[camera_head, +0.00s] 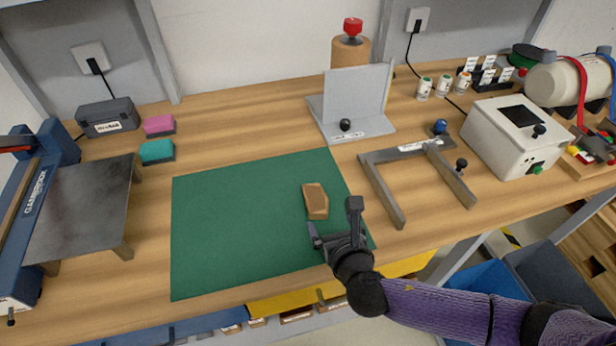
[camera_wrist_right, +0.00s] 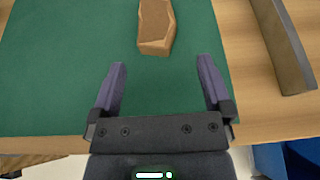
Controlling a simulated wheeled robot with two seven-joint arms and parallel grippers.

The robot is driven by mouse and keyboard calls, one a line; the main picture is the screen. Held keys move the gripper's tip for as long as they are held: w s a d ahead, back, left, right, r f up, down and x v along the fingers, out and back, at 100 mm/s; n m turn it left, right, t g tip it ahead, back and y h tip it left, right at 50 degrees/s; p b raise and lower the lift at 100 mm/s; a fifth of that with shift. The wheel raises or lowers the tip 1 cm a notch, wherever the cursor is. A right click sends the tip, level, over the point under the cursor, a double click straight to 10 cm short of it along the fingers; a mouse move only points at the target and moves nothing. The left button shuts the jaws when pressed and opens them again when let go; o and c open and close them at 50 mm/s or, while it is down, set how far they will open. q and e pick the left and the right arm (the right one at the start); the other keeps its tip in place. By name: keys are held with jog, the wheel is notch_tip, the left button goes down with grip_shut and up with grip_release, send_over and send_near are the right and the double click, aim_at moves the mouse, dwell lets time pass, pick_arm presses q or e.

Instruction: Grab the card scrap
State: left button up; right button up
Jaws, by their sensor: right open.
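The card scrap (camera_head: 315,201) is a small brown piece with an angled end, lying on the right part of the green mat (camera_head: 235,225). In the right wrist view the card scrap (camera_wrist_right: 156,25) is ahead of the fingers, near the top centre. My right gripper (camera_head: 334,222) is open and empty, just in front of the scrap and over the mat's right front part. In the right wrist view its two fingers (camera_wrist_right: 162,88) are spread wide, with only green mat between them. My left gripper does not show.
A grey U-shaped frame (camera_head: 390,193) stands close to the right of the mat; its leg (camera_wrist_right: 284,50) shows in the right wrist view. A grey angle plate (camera_head: 355,95) stands behind the mat. A dark metal plate (camera_head: 80,210) is at the left. The mat's left part is clear.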

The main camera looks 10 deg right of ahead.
aim_at(317, 200)
jog(key=b+x, duration=0.4)
jog(key=x, duration=0.4)
jog(key=shift+w+a+f, duration=0.1)
jog(key=shift+w+a, duration=0.1)
jog(key=shift+w, duration=0.45)
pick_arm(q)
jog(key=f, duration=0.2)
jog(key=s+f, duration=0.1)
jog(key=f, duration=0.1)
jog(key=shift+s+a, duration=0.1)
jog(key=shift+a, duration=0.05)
